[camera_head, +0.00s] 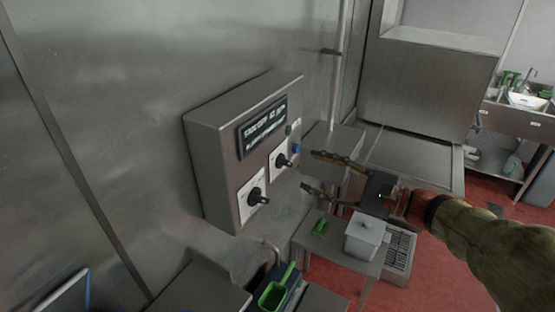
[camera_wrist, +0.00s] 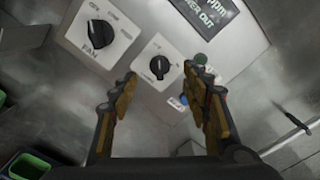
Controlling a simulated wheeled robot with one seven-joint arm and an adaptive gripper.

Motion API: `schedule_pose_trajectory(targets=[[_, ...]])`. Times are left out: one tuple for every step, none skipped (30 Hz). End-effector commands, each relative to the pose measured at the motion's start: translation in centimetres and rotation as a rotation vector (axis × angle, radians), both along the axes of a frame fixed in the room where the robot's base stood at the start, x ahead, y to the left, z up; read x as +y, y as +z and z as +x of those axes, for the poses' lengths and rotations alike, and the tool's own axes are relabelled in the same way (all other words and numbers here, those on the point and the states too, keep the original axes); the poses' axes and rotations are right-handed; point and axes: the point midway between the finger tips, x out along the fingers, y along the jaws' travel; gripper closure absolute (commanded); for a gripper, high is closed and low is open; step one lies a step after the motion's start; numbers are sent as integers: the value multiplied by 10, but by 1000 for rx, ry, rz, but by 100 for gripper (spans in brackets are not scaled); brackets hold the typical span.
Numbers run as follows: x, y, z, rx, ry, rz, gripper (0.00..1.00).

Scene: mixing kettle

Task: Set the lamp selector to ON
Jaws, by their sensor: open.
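A grey control box (camera_head: 215,165) on the steel wall carries two black rotary knobs on white plates. The knob (camera_wrist: 160,67) nearer the blue button appears to be the lamp selector, but its label is too small to read; it also shows in the head view (camera_head: 282,160). The other knob (camera_wrist: 101,34) has a plate that seems to read FAN; it is the lower left one in the head view (camera_head: 256,196). My gripper (camera_head: 309,171) is open and empty, a short way off the box. In the wrist view the nearer knob shows between my fingertips (camera_wrist: 160,74).
A dark display panel (camera_head: 262,125) sits above the knobs. A small blue button (camera_head: 296,148) is beside the nearer knob. A vertical pipe (camera_head: 338,70) runs up the wall.

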Motion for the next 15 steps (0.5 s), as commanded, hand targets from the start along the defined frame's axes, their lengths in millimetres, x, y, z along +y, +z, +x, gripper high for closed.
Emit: schedule_pose_trajectory(targets=[[5,0,2,1,3,-1,52],[8,-1,4,1,4,-2,52],[12,0,6,1,4,-1,52],[15,0,8,1,4,-1,52],[18,0,10,0,4,-2,52],[21,0,12,0,4,-2,52],[24,0,14,0,4,-2,52],[27,0,16,0,5,-2,52],[30,0,18,1,4,-3,52],[33,0,20,0,4,-2,52],[36,0,22,0,4,-2,52],[39,0,24,0,5,-2,52],[42,0,26,1,4,-3,52],[45,0,28,1,4,-4,52],[48,0,30,1,4,-3,52]])
